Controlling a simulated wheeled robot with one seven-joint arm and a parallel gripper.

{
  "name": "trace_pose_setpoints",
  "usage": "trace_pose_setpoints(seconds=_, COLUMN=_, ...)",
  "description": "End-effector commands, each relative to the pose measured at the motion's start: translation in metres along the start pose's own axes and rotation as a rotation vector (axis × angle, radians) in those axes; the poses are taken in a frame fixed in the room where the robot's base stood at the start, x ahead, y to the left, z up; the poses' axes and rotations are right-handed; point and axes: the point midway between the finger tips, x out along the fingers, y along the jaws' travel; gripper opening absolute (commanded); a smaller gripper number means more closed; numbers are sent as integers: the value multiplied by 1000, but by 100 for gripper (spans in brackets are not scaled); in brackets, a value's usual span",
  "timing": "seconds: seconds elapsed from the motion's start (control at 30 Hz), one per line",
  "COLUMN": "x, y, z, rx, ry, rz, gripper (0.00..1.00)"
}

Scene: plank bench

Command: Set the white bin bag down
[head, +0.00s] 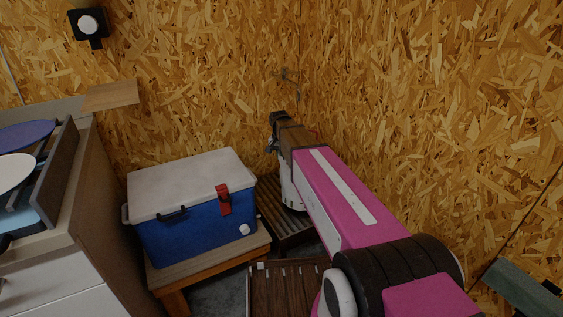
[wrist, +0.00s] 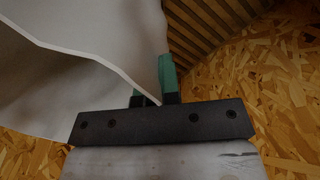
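The white bin bag (wrist: 60,85) fills the upper left of the wrist view as a pale, thin sheet with a sharp edge. Its edge runs down between the two green-tipped fingers of my gripper (wrist: 153,90), which are close together and pinch it. The near finger partly stands out in front of the bag; the other is mostly hidden behind it. In the head view my arm reaches toward the back corner and hides most of my gripper. I cannot make out the bag clearly there.
A dark slatted surface (head: 283,235) lies under my arm in the corner; slats (wrist: 215,30) also show in the wrist view. A blue cooler with a white lid (head: 190,222) stands on a wooden stand (head: 230,262) to the left. Chipboard walls (head: 430,90) close in behind and right.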

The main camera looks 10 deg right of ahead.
Motion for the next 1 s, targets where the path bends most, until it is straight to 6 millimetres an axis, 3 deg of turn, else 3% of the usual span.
trace_pose_setpoints(seconds=0.2, x=24, y=-1, z=0, rx=0, ry=0, rz=2, gripper=0)
trace_pose_setpoints(seconds=0.57, x=27, y=-1, z=0, rx=0, ry=0, rz=1, gripper=0)
trace_pose_setpoints(seconds=0.67, x=27, y=-2, z=0, rx=0, ry=0, rz=0, gripper=29)
trace_pose_setpoints(seconds=1.0, x=25, y=-2, z=0, rx=0, ry=0, rz=0, gripper=29)
